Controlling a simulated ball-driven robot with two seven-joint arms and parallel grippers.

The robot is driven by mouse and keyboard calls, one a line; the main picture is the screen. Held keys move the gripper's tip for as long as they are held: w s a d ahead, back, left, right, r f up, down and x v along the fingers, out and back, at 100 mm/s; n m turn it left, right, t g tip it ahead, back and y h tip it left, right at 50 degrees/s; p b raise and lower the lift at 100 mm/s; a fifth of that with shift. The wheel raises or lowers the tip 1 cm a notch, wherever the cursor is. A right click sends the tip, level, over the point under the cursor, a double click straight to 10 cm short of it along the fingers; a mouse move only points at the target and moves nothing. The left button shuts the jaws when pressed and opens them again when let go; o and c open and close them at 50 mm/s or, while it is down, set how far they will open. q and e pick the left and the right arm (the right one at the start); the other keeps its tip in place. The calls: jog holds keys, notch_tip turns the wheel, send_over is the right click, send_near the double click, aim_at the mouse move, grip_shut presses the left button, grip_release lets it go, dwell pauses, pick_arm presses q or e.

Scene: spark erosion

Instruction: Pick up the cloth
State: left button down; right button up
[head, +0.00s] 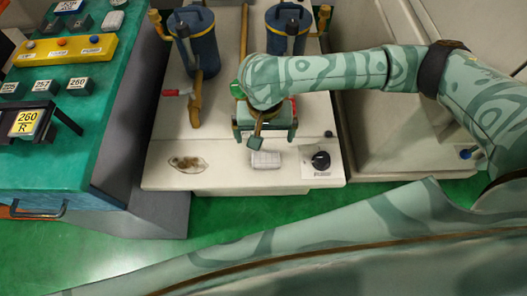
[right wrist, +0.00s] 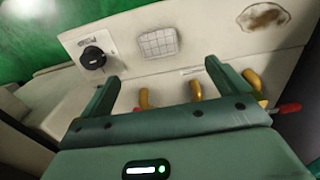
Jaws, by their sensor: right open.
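A small pale cloth (head: 265,160) with a grid pattern lies flat near the front edge of the cream worktop, left of a black knob. It also shows in the right wrist view (right wrist: 158,43), beyond the fingertips and roughly between them. My right gripper (head: 266,134) is just behind the cloth in the head view, above the worktop. Its two fingers (right wrist: 164,78) are apart with nothing between them. The gripper and cloth look apart; the exact height is hard to tell. My left gripper is not in view.
The black knob (head: 320,160) is on a white plate right of the cloth. A brown-stained oval item (head: 187,164) lies to the left. Two blue lidded canisters (head: 196,45) (head: 288,30) stand behind. A sink basin (head: 385,130) is at right, a green bench (head: 70,150) at left.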

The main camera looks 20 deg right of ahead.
jog(key=b, duration=0.3)
send_over(266, 160)
jog(key=f, duration=0.6)
jog(key=shift+a, duration=0.3)
notch_tip(266, 160, down, 3)
jog(key=shift+w+r+b, duration=0.1)
jog(key=shift+w+b, duration=0.05)
jog(key=shift+b, duration=0.55)
jog(key=shift+f, duration=0.35)
jog(key=shift+f+b, duration=0.25)
jog(key=shift+b, duration=0.2)
jog(key=f+b, duration=0.2)
jog(key=f, duration=0.1)
jog(key=f+b, duration=0.1)
jog(key=b, duration=0.1)
jog(key=shift+d+f, duration=0.35)
jog(key=shift+f, duration=0.05)
jog(key=shift+r, duration=0.2)
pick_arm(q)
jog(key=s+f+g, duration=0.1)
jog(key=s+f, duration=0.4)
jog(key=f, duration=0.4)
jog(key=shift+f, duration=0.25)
pick_arm(e)
jog(key=c, duration=1)
